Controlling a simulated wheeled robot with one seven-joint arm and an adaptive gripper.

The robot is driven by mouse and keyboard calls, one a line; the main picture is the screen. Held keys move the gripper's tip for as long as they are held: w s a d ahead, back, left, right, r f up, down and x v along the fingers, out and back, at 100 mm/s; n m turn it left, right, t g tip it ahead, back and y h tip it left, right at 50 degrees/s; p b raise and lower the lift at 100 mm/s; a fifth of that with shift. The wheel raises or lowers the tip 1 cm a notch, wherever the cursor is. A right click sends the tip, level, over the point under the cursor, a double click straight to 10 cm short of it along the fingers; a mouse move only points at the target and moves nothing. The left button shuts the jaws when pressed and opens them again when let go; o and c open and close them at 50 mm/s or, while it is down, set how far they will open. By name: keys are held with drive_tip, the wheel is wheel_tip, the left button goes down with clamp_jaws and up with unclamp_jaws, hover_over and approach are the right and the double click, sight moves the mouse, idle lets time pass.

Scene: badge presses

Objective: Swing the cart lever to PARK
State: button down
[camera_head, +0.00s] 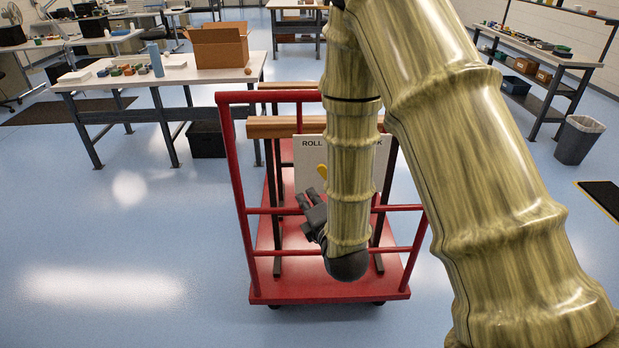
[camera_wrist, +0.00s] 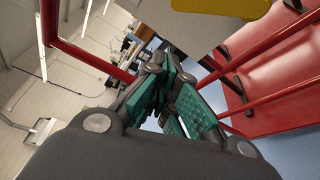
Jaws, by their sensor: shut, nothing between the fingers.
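A red cart (camera_head: 330,291) stands on the floor in the head view. It carries a pale panel (camera_head: 309,152) whose left letters read "ROLL"; my arm covers most of the rest, with only a final "K" showing at right. A small yellow lever part (camera_head: 322,171) shows on the panel beside my arm; its full shape and setting are hidden. In the wrist view a yellow piece (camera_wrist: 243,6), likely the lever, lies at the top edge. My gripper (camera_head: 307,197) is shut and empty, in front of and below the panel's left part, apart from the yellow piece.
Red cart rails (camera_head: 239,190) rise close to my gripper and also cross the wrist view (camera_wrist: 88,57). A table (camera_head: 110,83) with a cardboard box (camera_head: 218,46) stands behind left. A grey bin (camera_head: 579,140) is at right. The floor at left is clear.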

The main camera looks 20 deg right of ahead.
drive_tip(key=w+d+p, duration=0.3)
drive_tip(key=w+p, duration=0.2)
drive_tip(key=w, duration=0.4)
drive_tip(key=shift+d, duration=0.15)
idle(0.5)
drive_tip(key=shift+s+r, duration=0.1)
